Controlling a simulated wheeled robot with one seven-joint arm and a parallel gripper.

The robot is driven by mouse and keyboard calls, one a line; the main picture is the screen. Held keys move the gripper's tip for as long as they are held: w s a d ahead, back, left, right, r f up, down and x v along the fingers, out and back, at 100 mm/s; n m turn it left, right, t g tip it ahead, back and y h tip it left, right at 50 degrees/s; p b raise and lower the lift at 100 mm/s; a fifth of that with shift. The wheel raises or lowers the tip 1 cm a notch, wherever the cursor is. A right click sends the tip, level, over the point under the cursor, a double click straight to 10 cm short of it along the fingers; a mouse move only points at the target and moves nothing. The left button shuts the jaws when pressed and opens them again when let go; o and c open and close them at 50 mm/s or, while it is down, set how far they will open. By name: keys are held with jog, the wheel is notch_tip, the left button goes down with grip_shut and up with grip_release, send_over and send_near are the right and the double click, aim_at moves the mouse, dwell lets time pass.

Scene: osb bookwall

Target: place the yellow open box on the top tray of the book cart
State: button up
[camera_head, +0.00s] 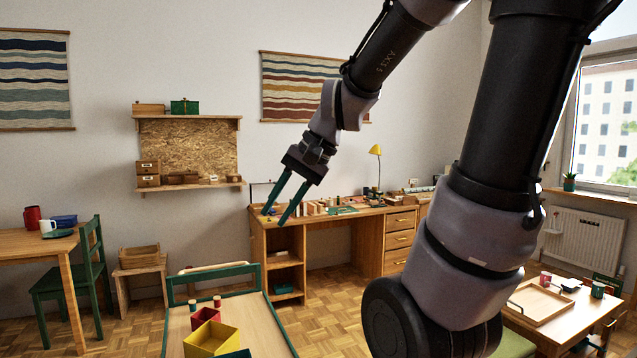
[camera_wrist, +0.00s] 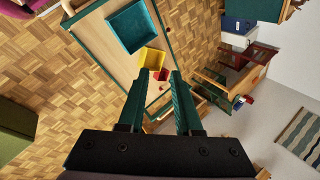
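The yellow open box (camera_head: 203,344) stands at the bottom of the head view, on a pale wooden top with a raised green rim (camera_head: 212,271). This looks like the book cart's top tray, but its lower part is hidden. In the wrist view the yellow box (camera_wrist: 149,60) lies just beyond the fingertips, between a teal open box (camera_wrist: 132,27) and a small red box (camera_wrist: 162,75). My gripper (camera_head: 273,219) is open and empty, raised in the air and pointing down to the left. Its two green fingers (camera_wrist: 159,74) are apart in the wrist view.
Red box (camera_head: 205,317) and two small red-and-green pieces (camera_head: 217,301) stand behind the yellow box. A cluttered desk (camera_head: 345,215) stands at the back. A green chair (camera_head: 82,265) is at left, a low table with a tray (camera_head: 540,304) at right. Parquet floor lies between.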

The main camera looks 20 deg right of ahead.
jog(key=s+d+r+n+t+h, duration=0.2)
jog(key=s+d+r+t+h, duration=0.1)
jog(key=s+d+r+t, duration=0.1)
jog(key=shift+s+d+r, duration=0.25)
jog(key=shift+d+r, duration=0.4)
jog(key=shift+d, duration=0.5)
